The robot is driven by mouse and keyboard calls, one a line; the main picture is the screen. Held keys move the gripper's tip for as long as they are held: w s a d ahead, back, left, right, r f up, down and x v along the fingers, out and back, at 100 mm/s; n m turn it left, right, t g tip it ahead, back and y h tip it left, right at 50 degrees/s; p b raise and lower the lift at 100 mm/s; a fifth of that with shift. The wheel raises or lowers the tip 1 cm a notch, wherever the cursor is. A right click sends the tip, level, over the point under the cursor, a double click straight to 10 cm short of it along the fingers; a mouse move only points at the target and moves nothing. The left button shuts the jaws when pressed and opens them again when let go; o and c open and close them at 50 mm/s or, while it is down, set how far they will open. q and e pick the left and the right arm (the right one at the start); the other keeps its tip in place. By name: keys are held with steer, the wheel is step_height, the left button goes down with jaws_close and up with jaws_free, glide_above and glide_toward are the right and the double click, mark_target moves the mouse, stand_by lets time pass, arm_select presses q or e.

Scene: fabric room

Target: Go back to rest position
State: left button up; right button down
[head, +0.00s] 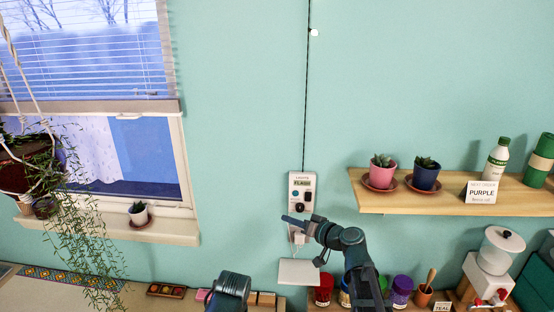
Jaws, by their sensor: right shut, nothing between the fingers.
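My right gripper (290,220) is in front of the teal wall, at the lower part of a white wall panel. It points left, and its fingers are shut with nothing between them. I cannot tell whether it touches the panel. The panel (294,183) has a "LIGHTS" label, a dark "FLASH" display and several knobs or switches. Part of my left arm shows at the bottom centre-left; its gripper is not in view.
A wooden shelf (452,196) at right holds potted succulents, bottles and a "PURPLE" card (481,193). Below are several coloured jars, a white dispenser (487,275) and a white plate-like piece (299,272). A window and hanging plant (85,225) are at left. The wall between is clear.

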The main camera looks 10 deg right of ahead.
steer(key=s+a+f+n+g+h+b, duration=0.1)
steer(key=s+a+f+n+g+b, duration=0.2)
steer(key=s+a+f, duration=0.5)
steer(key=s+a+f+n+g+h+b, duration=0.1)
steer(key=s+a+f+g+b, duration=0.3)
steer(key=f, duration=0.6)
steer(key=s+d+f+g+h+b, duration=0.2)
steer(key=s+f+h, duration=0.2)
steer(key=s, duration=0.3)
steer(key=s+d+f+g+h+b, duration=0.2)
steer(key=s+f+h, duration=0.3)
steer(key=s, duration=0.3)
steer(key=shift+d+f+g, duration=0.55)
steer(key=shift+f+g, duration=0.25)
steer(key=shift+f, duration=0.1)
